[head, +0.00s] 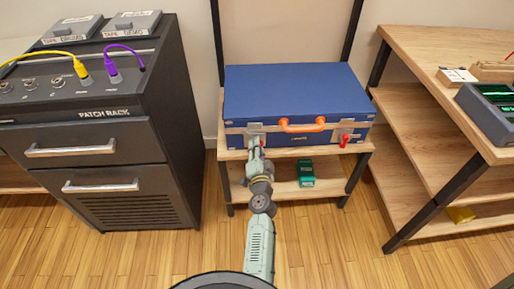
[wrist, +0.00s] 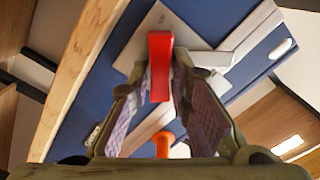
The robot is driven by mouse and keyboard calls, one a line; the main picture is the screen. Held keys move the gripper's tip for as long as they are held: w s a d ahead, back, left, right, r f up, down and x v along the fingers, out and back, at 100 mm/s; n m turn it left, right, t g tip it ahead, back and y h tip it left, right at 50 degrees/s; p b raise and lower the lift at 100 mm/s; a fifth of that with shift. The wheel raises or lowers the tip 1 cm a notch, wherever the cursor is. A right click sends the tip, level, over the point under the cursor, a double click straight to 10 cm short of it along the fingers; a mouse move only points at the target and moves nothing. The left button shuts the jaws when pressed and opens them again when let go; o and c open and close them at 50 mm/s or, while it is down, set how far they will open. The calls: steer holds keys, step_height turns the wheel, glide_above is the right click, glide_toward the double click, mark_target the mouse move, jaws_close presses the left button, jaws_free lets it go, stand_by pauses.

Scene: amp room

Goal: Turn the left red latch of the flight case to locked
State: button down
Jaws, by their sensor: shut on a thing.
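The blue flight case (head: 290,92) lies shut on a small wooden stand, with an orange handle (head: 302,126) on its front. The right red latch (head: 345,139) shows on its light metal plate. The left latch is mostly hidden behind my gripper (head: 255,143) in the head view. In the wrist view the left red latch (wrist: 160,60) is a red bar on a pale plate. My gripper (wrist: 160,92) has its fingers on either side of this latch and is shut on it. The orange handle also shows at the bottom of the wrist view (wrist: 163,146).
A dark patch rack (head: 90,140) with drawers and cables stands to the left. A wooden shelf desk (head: 420,110) with a device (head: 488,112) stands to the right. A green box (head: 306,173) sits on the stand's lower shelf (head: 285,190). The floor in front is clear.

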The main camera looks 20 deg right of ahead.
steer(key=m, duration=0.3)
steer(key=shift+d+m, duration=0.1)
steer(key=shift+m, duration=0.3)
steer(key=shift+f+m, duration=0.15)
steer(key=shift+m, duration=1.65)
steer(key=c, duration=1.5)
jaws_free()
steer(key=shift+c, duration=0.2)
steer(key=shift+f, duration=0.1)
steer(key=shift+s, duration=0.1)
